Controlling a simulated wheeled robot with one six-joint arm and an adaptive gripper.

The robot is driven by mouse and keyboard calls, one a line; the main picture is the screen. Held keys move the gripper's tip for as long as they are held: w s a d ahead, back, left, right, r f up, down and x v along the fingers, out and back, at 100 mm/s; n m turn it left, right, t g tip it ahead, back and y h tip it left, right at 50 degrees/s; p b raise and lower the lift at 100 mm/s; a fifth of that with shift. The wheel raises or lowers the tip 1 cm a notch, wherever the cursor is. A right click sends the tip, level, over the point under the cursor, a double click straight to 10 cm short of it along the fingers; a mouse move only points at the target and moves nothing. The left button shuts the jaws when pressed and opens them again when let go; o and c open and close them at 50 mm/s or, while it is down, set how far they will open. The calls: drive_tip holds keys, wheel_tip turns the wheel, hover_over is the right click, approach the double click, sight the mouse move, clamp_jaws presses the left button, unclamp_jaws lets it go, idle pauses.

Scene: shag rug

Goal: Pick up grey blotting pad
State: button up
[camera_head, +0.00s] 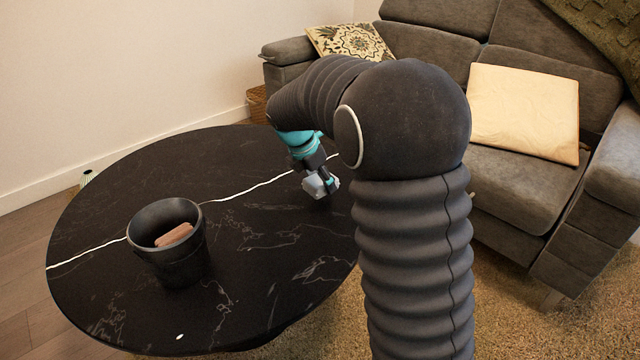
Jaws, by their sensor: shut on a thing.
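My gripper (325,189) is over the far right part of the black round table, pointing down. It is shut on a small light grey thing (314,185), which I take to be the grey blotting pad. The pad shows beside the dark fingers, close to the tabletop. I cannot tell whether it touches the table. My arm hides part of the area to the right of the gripper.
The black marbled table (100,235) holds a black bin (168,262) with a brownish block (175,236) inside. A small white spot (180,337) lies near its front edge. A grey sofa (510,185) with cushions stands behind. Much of the tabletop is clear.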

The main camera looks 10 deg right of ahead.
drive_tip(key=s+d+r+p, duration=0.1)
drive_tip(key=s+d+r, duration=0.5)
drive_tip(key=d+r, duration=0.2)
drive_tip(key=shift+d+p, duration=0.4)
drive_tip(key=shift+d, duration=0.6)
